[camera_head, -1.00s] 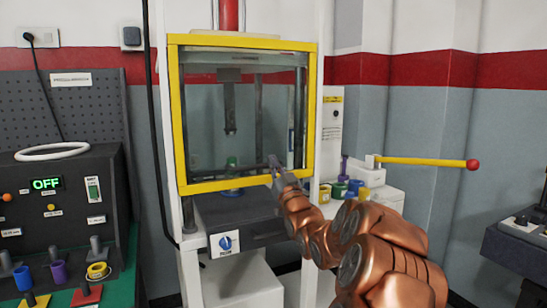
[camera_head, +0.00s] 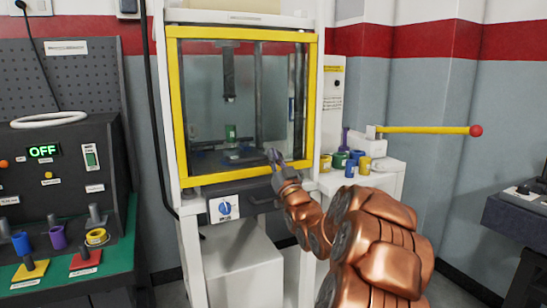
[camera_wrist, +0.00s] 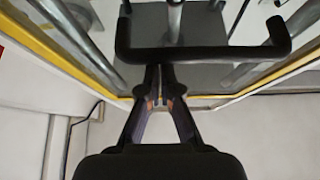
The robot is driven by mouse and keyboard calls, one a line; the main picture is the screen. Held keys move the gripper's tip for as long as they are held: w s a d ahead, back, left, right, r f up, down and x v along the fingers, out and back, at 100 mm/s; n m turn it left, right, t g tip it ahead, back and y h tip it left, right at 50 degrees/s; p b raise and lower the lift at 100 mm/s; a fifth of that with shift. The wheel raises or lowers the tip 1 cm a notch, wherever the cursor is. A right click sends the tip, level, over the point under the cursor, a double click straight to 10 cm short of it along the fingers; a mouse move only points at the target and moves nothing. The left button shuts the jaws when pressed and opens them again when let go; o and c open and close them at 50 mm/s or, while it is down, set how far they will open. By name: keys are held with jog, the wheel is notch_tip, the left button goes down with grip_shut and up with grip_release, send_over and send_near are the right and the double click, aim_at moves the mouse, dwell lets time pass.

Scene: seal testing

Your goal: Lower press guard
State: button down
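The press guard (camera_head: 245,178) is a clear pane in a yellow frame on the front of the white press. Its lower bar is a little above the front panel with the blue dial. A dark handle bar (camera_wrist: 200,54) crosses the wrist view, with bent ends. My gripper (camera_head: 272,153) is at the lower right of the guard, in front of it. In the wrist view, my gripper's fingers (camera_wrist: 160,72) are close together and meet the handle bar's edge. They lie side by side along the bar, not visibly around it. Their tips are partly hidden.
A yellow lever with a red knob (camera_head: 475,131) sticks out to the right, beyond my arm. Colored cups (camera_head: 350,165) stand on the white side shelf. A control box reading OFF (camera_head: 60,170) and a green bench (camera_head: 120,245) are at left.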

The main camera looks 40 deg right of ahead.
jog(key=shift+w+f, duration=0.1)
jog(key=shift+f, duration=0.3)
notch_tip(320, 180, up, 4)
jog(key=r+v, duration=0.1)
jog(key=v, duration=0.9)
jog(key=shift+s+a, duration=0.15)
jog(key=shift+s, duration=0.3)
jog(key=shift+f, duration=0.15)
